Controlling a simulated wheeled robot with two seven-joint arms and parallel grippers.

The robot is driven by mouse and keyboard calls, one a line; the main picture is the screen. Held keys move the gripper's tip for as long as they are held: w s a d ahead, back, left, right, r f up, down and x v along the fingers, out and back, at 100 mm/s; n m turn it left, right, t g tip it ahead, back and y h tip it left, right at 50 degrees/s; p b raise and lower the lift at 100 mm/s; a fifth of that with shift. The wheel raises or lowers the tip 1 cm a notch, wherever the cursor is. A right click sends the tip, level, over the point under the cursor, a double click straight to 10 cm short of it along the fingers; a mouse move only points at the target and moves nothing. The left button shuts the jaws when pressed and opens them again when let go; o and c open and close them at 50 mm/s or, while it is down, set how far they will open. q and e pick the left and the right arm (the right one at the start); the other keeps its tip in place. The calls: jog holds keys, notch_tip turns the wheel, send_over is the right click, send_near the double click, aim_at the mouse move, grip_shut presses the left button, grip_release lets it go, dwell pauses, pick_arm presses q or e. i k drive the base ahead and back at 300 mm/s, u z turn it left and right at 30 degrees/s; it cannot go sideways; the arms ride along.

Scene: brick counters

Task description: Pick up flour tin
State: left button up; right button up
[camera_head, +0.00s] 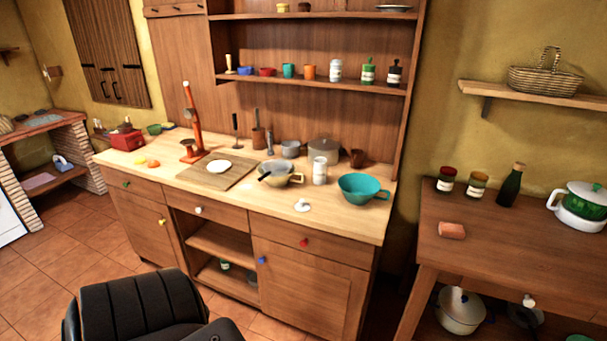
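I cannot read which container is the flour tin. A white cylindrical tin (319,170) stands upright on the wooden counter, between a pale bowl and a teal bowl. Another white labelled container (336,70) stands on the hutch shelf above, among several small cups and bottles. Its label is too small to read. Neither of my grippers is in view.
The teal bowl (363,189), the pale bowl (280,174), a grey pot (323,150) and a brown cup (357,158) crowd around the counter tin. A cutting board (230,178) lies to the left. The right table (490,247) holds two labelled jars (446,179) (477,185) and a bottle (510,186).

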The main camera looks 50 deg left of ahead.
aim_at(320, 164)
jog(key=u, duration=1.15)
